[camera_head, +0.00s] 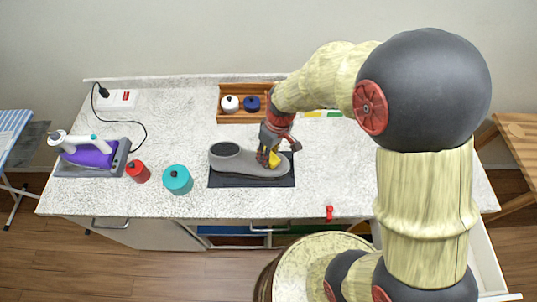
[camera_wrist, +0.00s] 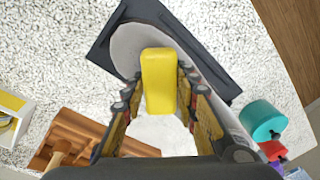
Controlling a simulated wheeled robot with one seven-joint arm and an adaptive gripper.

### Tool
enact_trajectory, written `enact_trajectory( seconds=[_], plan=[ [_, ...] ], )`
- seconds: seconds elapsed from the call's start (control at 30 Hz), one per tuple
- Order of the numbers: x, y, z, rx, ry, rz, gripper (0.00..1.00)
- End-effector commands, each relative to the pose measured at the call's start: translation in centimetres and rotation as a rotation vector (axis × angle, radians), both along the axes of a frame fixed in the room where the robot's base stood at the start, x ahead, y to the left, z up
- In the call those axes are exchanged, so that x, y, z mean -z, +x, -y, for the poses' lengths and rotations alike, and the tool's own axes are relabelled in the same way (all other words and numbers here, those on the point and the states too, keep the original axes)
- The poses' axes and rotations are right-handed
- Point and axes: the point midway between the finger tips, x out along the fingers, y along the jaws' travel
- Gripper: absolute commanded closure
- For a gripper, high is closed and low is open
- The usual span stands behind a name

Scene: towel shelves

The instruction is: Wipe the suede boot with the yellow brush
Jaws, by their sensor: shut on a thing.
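The grey suede boot (camera_head: 240,163) lies on a dark mat (camera_head: 225,183) on the counter, its opening toward the left. In the wrist view the boot (camera_wrist: 130,48) shows partly, behind the brush. The yellow brush (camera_wrist: 158,80) is between the fingers of my gripper (camera_wrist: 160,106), which is shut on it. In the head view the brush (camera_head: 273,160) shows as a small yellow patch at the toe half of the boot, below my gripper (camera_head: 268,154). The brush overlaps the boot in both views; I cannot tell if they touch.
A wooden tray (camera_head: 231,117) with a white and a dark blue pot stands behind the boot. A teal pot (camera_head: 177,179), a red pot (camera_head: 138,171) and a purple iron (camera_head: 90,155) stand left. A small red item (camera_head: 329,213) lies at the front edge.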

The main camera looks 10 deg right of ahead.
Motion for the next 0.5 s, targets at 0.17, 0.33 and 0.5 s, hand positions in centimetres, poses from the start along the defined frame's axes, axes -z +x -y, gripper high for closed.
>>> enact_trajectory(
  seconds=[0.17, 0.33, 0.5],
  plan=[
    [0.1, -0.1, 0.9, 0.002, 0.000, 0.001, 0.91],
    [0.2, -0.5, 2.3, 0.003, 0.000, 0.000, 0.91],
    [0.3, -0.7, 3.2, 0.001, 0.000, 0.000, 0.91]
  ],
)
